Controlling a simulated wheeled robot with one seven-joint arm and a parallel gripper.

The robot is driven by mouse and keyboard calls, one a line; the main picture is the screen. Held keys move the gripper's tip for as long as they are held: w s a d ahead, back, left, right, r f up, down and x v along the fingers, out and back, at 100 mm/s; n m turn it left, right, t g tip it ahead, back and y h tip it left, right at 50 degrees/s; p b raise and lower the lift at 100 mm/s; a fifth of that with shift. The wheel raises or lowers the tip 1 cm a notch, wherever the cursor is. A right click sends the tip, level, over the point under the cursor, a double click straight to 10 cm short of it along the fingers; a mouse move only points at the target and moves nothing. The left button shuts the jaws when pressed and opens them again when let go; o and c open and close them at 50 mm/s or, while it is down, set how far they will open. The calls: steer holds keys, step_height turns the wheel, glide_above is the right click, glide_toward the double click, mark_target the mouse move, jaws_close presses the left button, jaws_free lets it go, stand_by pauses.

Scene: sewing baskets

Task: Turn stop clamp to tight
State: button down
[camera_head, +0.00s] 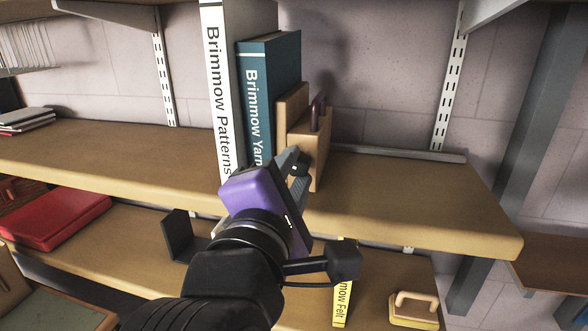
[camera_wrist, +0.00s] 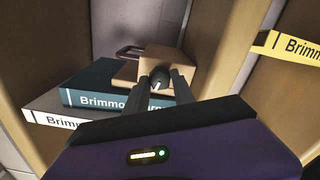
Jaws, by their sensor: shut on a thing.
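The stop clamp (camera_head: 311,150) is a wooden block with a dark metal loop on top. It stands on the upper shelf at the right end of the books; it also shows in the wrist view (camera_wrist: 145,60). My gripper (camera_head: 297,172) is at the clamp's front face. In the wrist view its two fingers (camera_wrist: 161,86) are shut on a small dark round knob (camera_wrist: 160,77) with a pale end, on the clamp's face. The knob is mostly hidden in the head view. I cannot tell how far the knob is turned.
A white book (camera_head: 216,80) and a teal book (camera_head: 270,90) stand upright left of the clamp. The upper shelf (camera_head: 420,205) is bare to the right. Below are a yellow book (camera_head: 342,290), a handled wooden block (camera_head: 415,308) and a red case (camera_head: 55,216).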

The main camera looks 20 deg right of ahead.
steer(key=m, duration=0.4)
steer(key=shift+f+m, duration=0.1)
steer(key=shift+m, duration=0.2)
steer(key=m+b, duration=0.1)
steer(key=m, duration=0.2)
steer(key=shift+m, duration=0.4)
steer(key=m+b, duration=0.2)
steer(key=m, duration=0.2)
steer(key=shift+f+b, duration=0.1)
steer(key=shift+b, duration=0.25)
steer(key=m+b, duration=0.2)
steer(key=m, duration=0.2)
steer(key=m+b, duration=0.3)
steer(key=m, duration=0.1)
steer(key=shift+m+b, duration=0.3)
steer(key=m+b, duration=0.3)
steer(key=shift+m, duration=0.3)
steer(key=m+b, duration=0.3)
steer(key=m, duration=0.1)
steer(key=shift+m+b, duration=1.5)
steer(key=shift+m, duration=0.6)
